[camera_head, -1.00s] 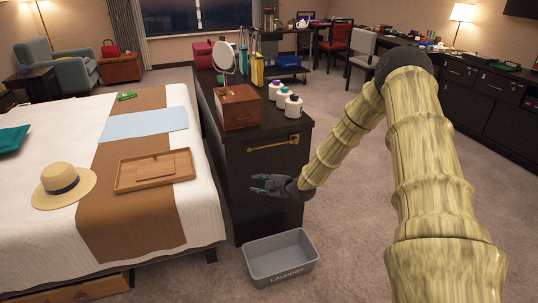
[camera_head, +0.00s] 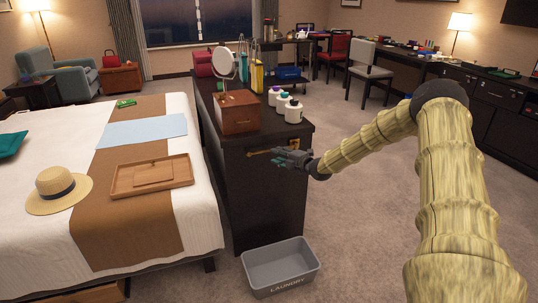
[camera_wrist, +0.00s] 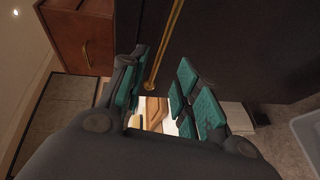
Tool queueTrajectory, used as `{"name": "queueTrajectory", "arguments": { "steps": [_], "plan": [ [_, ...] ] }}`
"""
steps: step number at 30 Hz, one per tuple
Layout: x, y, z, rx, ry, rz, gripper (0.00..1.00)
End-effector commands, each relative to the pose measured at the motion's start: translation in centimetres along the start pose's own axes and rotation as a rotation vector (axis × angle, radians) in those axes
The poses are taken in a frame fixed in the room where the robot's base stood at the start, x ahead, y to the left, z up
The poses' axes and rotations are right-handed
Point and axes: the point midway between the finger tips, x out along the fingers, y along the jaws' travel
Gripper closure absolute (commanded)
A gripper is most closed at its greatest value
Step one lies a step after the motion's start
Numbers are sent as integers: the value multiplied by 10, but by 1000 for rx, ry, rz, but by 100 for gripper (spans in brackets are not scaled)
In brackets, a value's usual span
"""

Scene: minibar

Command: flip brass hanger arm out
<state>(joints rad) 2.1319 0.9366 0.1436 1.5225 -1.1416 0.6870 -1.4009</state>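The brass hanger arm (camera_head: 258,153) lies along the upper end panel of the dark cabinet. In the head view my gripper hides its right part. In the wrist view the brass arm (camera_wrist: 172,38) is a thin bar running down from the top edge, its lower end (camera_wrist: 150,86) showing between my fingers. My gripper (camera_head: 277,160) is in front of the panel at about the arm's height. In the wrist view my gripper (camera_wrist: 158,95) has its teal-padded fingers apart, one on each side of the bar's end. I cannot tell whether they touch it.
On the dark cabinet (camera_head: 262,205) stand a wooden box (camera_head: 237,112), a round mirror (camera_head: 226,62) and white bottles (camera_head: 293,112). A grey laundry bin (camera_head: 281,268) is on the floor below. The bed (camera_head: 200,215) is to the left. Carpet is clear at right.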

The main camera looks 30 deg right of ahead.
Motion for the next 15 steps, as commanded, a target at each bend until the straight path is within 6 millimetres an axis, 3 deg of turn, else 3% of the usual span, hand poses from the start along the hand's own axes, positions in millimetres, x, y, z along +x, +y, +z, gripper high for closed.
{"name": "queueTrajectory", "arguments": {
  "steps": [15],
  "plan": [
    [57, -1, -1, 0, 1, 0, 68]
  ]
}}
